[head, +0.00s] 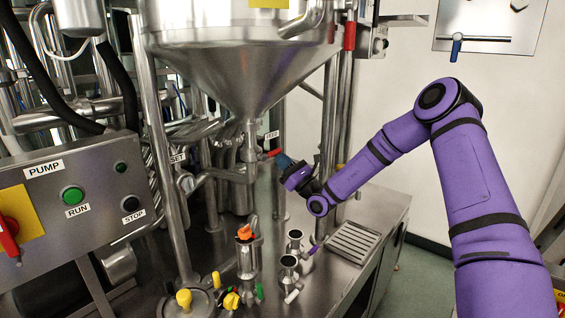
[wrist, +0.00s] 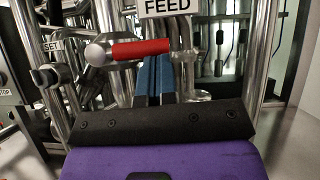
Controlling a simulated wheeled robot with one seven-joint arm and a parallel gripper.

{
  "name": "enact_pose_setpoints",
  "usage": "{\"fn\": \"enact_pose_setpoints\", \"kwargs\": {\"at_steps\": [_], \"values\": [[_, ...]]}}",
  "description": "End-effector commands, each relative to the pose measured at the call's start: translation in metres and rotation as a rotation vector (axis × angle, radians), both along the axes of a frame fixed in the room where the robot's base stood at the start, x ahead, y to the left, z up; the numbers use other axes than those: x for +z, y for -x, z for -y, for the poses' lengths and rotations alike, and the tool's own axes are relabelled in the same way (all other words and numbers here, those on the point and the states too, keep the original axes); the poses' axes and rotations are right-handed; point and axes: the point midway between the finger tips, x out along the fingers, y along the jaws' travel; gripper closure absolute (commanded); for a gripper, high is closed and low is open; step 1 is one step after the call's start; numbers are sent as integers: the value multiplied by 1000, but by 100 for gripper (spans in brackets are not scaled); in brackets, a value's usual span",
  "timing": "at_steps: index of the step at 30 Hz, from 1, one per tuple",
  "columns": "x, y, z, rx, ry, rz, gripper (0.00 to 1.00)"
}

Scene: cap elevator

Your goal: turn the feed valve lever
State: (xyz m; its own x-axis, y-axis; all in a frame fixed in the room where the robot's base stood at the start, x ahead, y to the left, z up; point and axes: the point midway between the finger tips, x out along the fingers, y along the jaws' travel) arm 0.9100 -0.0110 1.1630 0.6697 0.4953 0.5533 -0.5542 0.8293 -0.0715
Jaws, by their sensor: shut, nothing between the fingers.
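The feed valve lever has a red handle (wrist: 141,49) that lies roughly level under a white FEED label (wrist: 164,7) in the wrist view. In the head view the red handle (head: 274,153) shows small below the steel hopper cone, left of my gripper (head: 283,160). In the wrist view my gripper (wrist: 155,62) has blue fingers, shut together and empty. Their tips are just below the right half of the red handle, very close to it. I cannot tell whether they touch it.
A steel hopper (head: 240,60) hangs above the valve. A pump panel (head: 75,205) stands at the left. Steel pipes run close around the lever. Several small fittings stand on the steel bench (head: 330,285) below, beside a slotted drain tray (head: 354,243).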

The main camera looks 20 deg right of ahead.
Motion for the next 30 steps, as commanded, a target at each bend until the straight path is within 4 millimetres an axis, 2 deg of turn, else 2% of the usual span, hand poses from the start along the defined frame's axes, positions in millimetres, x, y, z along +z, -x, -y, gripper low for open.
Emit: {"fn": "enact_pose_setpoints", "kwargs": {"at_steps": [14,30], "values": [[9,-2,2,0,93,65,100],[43,-2,2,1,486,329,100]]}}
